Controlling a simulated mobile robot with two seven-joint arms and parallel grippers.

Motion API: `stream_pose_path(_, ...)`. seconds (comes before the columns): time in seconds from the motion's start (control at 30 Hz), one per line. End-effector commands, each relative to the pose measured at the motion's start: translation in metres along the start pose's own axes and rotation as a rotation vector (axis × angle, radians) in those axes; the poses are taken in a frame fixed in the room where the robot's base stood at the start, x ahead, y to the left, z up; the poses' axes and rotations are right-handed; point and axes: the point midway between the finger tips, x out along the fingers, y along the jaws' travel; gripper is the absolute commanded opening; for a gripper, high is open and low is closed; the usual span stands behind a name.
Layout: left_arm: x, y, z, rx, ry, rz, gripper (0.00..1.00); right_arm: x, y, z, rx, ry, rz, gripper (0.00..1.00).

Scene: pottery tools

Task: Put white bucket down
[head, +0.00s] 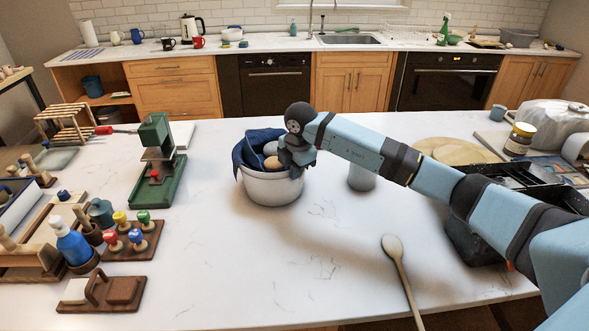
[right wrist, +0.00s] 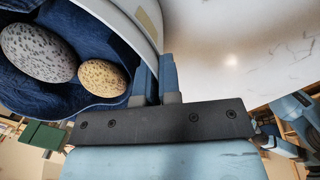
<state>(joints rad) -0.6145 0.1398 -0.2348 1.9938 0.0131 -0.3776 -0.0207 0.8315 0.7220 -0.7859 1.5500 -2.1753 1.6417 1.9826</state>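The white bucket (head: 272,188) stands upright at the middle of the white table, with a dark blue cloth (head: 258,139) draped inside and over its rim. Speckled egg-shaped stones lie in it; the right wrist view shows a grey one (right wrist: 37,55) and a tan one (right wrist: 102,77). My right gripper (head: 293,166) is at the bucket's right rim. In the right wrist view its two fingers (right wrist: 157,80) are close together, one on each side of the bucket wall (right wrist: 128,22). Whether the bucket's base touches the table is hard to tell. My left gripper is not in view.
A green press (head: 160,175) stands left of the bucket, with stamps on a wooden stand (head: 134,243) nearer. A pale cup (head: 362,177) is close on the right, partly behind my arm. A wooden spoon (head: 400,275) lies front right. The table (head: 240,275) before the bucket is clear.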

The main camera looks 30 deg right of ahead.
Motion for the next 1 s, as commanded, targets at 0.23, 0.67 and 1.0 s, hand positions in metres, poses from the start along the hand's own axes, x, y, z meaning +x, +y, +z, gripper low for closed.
stream_pose_path(0.23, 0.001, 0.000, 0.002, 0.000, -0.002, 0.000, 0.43, -0.001, 0.001, 0.000, 0.000, 0.001, 0.004, 0.00)
stream_pose_path(0.67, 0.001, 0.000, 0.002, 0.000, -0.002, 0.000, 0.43, 0.002, 0.000, 0.000, -0.001, 0.001, 0.002, 0.30)
stream_pose_path(1.0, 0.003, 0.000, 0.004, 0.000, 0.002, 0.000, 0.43, -0.038, 0.001, 0.000, -0.003, 0.000, 0.006, 0.30)
